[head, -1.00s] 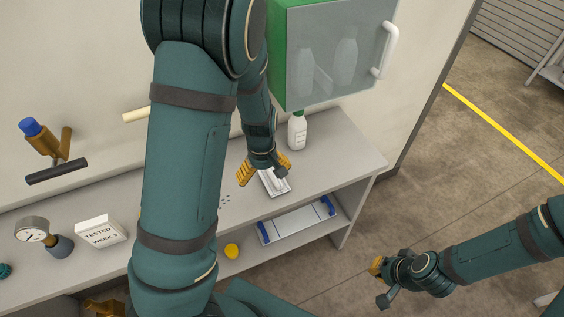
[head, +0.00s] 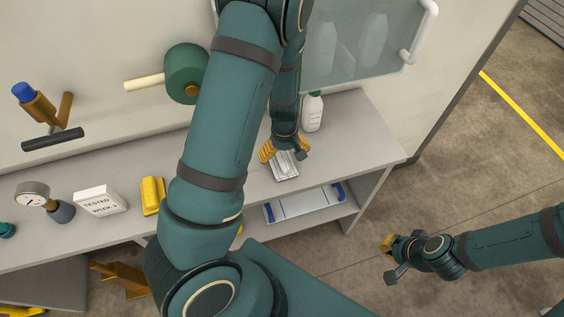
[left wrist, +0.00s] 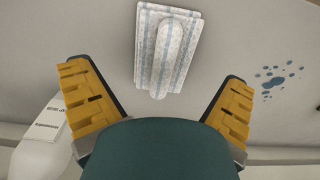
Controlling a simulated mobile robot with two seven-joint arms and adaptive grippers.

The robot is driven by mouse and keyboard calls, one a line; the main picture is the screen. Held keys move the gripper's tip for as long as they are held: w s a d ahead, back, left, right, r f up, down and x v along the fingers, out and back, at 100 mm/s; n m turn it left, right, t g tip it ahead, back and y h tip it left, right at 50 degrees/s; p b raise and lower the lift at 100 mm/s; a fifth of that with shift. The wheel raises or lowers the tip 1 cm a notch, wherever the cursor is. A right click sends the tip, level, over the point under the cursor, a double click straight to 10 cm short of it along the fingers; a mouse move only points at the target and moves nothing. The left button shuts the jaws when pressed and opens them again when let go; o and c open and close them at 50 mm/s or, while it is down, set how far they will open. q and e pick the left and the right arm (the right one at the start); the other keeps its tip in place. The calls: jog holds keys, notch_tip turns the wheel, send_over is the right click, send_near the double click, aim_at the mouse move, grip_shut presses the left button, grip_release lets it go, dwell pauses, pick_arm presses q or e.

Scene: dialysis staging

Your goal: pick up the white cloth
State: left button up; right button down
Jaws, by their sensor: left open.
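The white cloth (left wrist: 168,50) lies folded on the grey counter, with faint blue stripes and a rolled strip along its top. In the head view the cloth (head: 284,172) is partly hidden by my left gripper (head: 283,154). In the left wrist view my left gripper (left wrist: 160,101) is open, its yellow fingers spread wide. The cloth is ahead of the fingertips and between their lines, not held. My right gripper (head: 390,260) hangs over the floor at the right, away from the counter; its jaw opening is unclear.
A white bottle (head: 312,112) stands behind the cloth, under a glass-fronted cabinet (head: 360,45). Blue spots (left wrist: 278,76) mark the counter beside the cloth. A blue-ended tray (head: 305,204) lies on the lower shelf. A white sign box (head: 100,201) and gauge (head: 33,194) stand left.

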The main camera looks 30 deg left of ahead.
aim_at(282, 157)
pick_arm(q)
jog(key=shift+f, duration=0.2)
jog(key=f, duration=0.2)
jog(key=a+f, duration=0.1)
jog(key=f, duration=0.1)
jog(key=shift+w+f, duration=0.1)
jog(key=shift+f, duration=0.35)
jog(key=shift+c, duration=0.3)
